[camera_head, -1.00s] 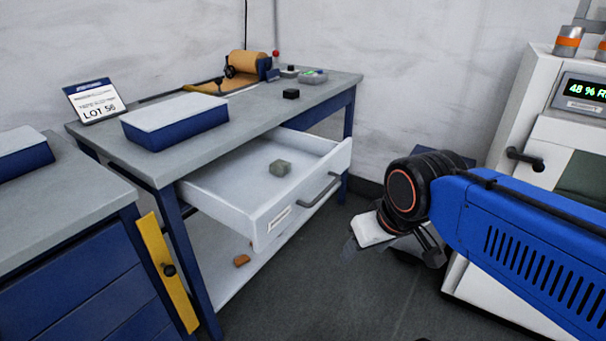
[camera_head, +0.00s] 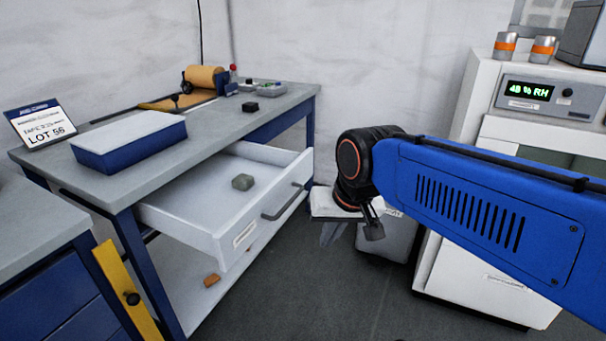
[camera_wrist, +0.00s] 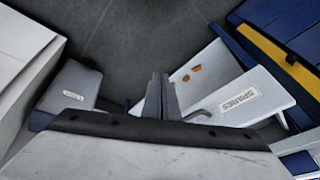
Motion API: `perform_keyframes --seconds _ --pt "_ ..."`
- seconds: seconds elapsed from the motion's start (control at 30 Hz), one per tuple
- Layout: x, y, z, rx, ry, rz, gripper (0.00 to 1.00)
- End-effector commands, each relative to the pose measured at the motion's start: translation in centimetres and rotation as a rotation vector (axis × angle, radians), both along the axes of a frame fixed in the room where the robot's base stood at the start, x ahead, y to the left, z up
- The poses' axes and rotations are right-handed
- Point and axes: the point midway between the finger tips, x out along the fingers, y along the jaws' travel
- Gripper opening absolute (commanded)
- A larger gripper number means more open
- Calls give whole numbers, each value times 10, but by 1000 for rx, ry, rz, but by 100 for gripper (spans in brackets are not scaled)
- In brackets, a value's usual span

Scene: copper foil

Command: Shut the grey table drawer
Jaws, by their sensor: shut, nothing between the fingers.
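The grey table drawer (camera_head: 222,238) is pulled well out from under the grey-topped table (camera_head: 222,113). Its front has a label and a dark bar handle (camera_head: 283,201). A small grey-green block (camera_head: 243,182) lies inside it. In the wrist view the drawer front (camera_wrist: 255,88) is at the right with a SPARES label, and its handle (camera_wrist: 195,114) is just right of the fingers. My gripper (camera_head: 373,230) is right of the drawer front and apart from it in the head view. In the wrist view my gripper (camera_wrist: 160,92) is shut and empty.
A blue box with a pale lid (camera_head: 130,140) and a LOT 56 sign (camera_head: 40,124) stand on the table. A white cabinet (camera_head: 470,270) stands at right. A grey bin (camera_wrist: 72,84) is left of the fingers.

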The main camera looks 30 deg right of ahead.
Motion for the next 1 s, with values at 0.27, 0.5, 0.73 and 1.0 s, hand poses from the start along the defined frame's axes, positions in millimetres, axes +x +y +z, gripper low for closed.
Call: perform_keyframes --seconds 0.27,0.5,0.73,1.0 --pt "70 -30 44 280 81 -632 0" --pt "130 -71 73 511 154 -1176 0" --pt "182 -121 92 712 232 -1669 0" --pt "211 -158 100 836 292 -1983 0"
